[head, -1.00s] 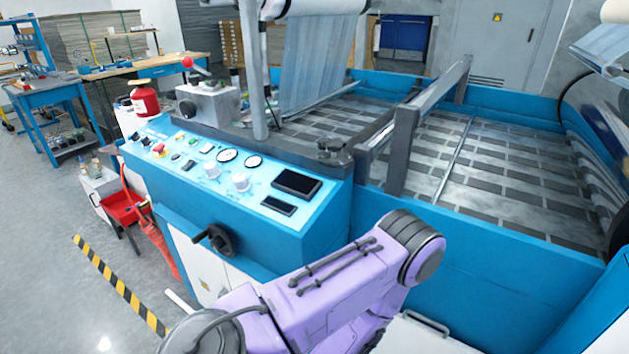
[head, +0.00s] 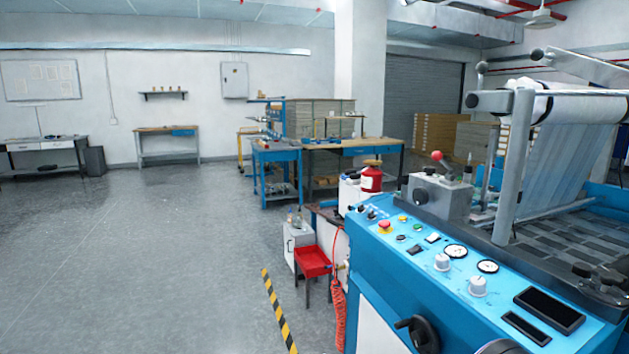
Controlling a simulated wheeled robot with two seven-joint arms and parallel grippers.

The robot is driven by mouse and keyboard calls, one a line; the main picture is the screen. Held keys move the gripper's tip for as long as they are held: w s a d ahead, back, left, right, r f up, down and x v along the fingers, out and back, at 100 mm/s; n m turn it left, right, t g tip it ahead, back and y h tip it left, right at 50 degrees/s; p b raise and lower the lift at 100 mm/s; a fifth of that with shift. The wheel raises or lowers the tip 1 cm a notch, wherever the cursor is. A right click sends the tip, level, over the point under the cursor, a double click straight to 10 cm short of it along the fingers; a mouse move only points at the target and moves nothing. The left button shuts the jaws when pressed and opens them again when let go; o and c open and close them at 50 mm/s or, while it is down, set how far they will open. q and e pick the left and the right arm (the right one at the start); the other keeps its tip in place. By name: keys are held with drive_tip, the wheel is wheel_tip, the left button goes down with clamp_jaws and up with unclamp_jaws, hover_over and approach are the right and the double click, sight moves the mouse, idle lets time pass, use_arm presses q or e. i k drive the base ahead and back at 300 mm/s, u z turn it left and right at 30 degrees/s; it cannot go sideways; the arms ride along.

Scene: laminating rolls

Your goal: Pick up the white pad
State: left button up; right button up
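I cannot make out a white pad in the head view. Neither of my grippers shows in the head view. The blue laminating machine (head: 385,285) stands at the right, with a light blue control panel of knobs, gauges and dark screens. A film roll (head: 585,106) hangs above its bed at the upper right.
A red stool (head: 312,262) and a small white cabinet (head: 298,243) stand beside the machine. A yellow-black floor stripe (head: 279,311) runs in front. Blue workbenches (head: 277,172) and a wooden-topped table (head: 167,131) stand farther back. The grey floor at left is open.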

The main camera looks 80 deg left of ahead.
sight(354, 179)
drive_tip(key=u, duration=3.3)
drive_tip(key=k, duration=1.1)
drive_tip(key=z, duration=0.85)
drive_tip(key=i, duration=1)
drive_tip(key=u, duration=0.05)
drive_tip(key=k, duration=0.15)
drive_tip(key=z, duration=0.05)
